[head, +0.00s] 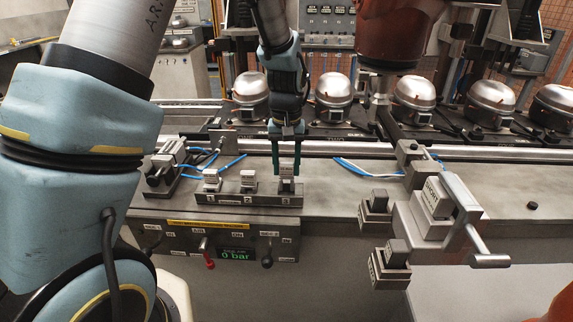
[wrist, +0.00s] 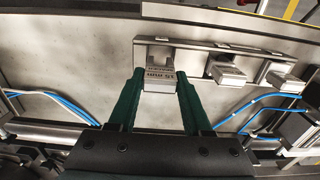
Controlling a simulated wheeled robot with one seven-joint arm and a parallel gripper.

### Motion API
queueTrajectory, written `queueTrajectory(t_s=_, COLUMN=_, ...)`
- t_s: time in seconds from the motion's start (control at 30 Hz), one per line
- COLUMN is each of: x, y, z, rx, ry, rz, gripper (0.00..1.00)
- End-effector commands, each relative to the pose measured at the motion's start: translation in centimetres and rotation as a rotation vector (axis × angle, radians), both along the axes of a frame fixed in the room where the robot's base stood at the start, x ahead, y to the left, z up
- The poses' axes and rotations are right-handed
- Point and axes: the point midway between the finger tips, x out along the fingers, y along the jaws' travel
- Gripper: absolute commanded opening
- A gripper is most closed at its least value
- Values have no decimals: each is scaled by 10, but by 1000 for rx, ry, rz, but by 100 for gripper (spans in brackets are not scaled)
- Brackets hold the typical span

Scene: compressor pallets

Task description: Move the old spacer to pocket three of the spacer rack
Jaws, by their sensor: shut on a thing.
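My gripper (head: 287,160) points down with its two green fingers shut on a small grey spacer (head: 287,168). In the wrist view the spacer (wrist: 160,77), with printed lettering, sits between the green fingers (wrist: 160,90). The spacer rack (head: 230,198) is a dark bar with pockets numbered 1, 2 and 3. The held spacer is at pocket three, at the rack's right end in the head view. I cannot tell whether it is fully seated. Similar grey blocks stand at pocket one (head: 212,178) and pocket two (head: 248,178).
A clamp fixture (head: 470,215) with a lever holds a labelled block (head: 437,198) at right. Two small block holders (head: 375,206) (head: 391,256) project from the bench front. Blue hoses (head: 365,172) lie behind the rack. Several silver compressors (head: 334,90) line the back.

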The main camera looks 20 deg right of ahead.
Motion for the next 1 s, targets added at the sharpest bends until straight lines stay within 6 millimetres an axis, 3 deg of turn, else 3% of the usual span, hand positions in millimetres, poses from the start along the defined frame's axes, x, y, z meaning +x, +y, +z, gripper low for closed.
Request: queueTrajectory(t_s=1.0, x=0, y=0, z=-25, rx=0, ry=-1, rz=0, gripper=0)
